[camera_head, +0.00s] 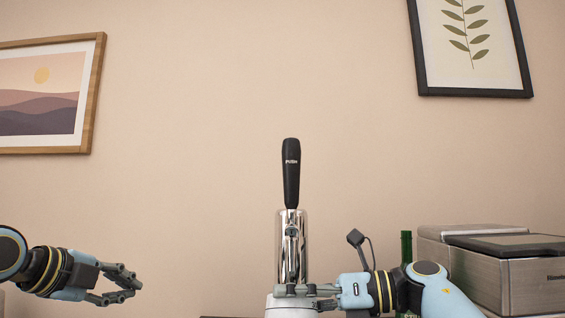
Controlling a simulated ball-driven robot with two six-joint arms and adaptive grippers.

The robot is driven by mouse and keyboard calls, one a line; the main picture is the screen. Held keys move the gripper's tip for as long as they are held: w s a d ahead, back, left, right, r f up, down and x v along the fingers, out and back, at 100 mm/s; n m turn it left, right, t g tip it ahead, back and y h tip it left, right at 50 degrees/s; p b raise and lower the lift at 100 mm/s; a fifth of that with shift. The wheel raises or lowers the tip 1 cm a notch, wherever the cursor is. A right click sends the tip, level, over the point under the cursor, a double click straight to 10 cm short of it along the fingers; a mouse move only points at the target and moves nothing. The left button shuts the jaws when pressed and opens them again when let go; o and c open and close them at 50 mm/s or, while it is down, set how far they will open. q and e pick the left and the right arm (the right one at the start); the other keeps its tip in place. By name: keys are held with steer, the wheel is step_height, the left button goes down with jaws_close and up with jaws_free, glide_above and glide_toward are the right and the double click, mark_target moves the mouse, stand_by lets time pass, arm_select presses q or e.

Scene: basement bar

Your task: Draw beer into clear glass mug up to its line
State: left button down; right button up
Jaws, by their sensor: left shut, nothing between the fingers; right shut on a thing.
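The beer tap has a black upright pull handle (291,174) above a shiny chrome column (291,248), in the middle of the head view. A white rounded part (290,307) shows below the column at the bottom edge. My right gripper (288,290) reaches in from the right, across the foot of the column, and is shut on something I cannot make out. My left gripper (139,284) is at the lower left, well apart from the tap, shut and empty. I cannot clearly make out the clear glass mug or its line.
A steel box-shaped appliance (470,275) with a dark lid stands at the right. A green bottle neck (406,247) rises behind my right arm. A framed landscape (45,95) and a framed leaf print (470,45) hang on the wall. Free space lies between my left gripper and the tap.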

mark_target(283, 162)
arm_select(q)
steer(key=s+d+r+m+g+h, duration=0.1)
steer(key=s+d+r+m+h, duration=0.3)
steer(key=d+r, duration=0.5)
steer(key=s+d+r+m+g+h, duration=0.1)
steer(key=s+d+r+m+h, duration=0.3)
steer(key=s+d+r, duration=0.5)
step_height(283, 162, up, 4)
steer(key=shift+s+d+f+m+h, duration=0.1)
steer(key=shift+s+d+m+h, duration=0.2)
steer(key=shift+d+h, duration=0.6)
steer(key=shift+a, duration=0.25)
steer(key=w+a+x, duration=0.1)
steer(key=w+x, duration=0.1)
steer(key=x, duration=1.1)
steer(key=shift+a, duration=0.25)
steer(key=shift+w, duration=0.15)
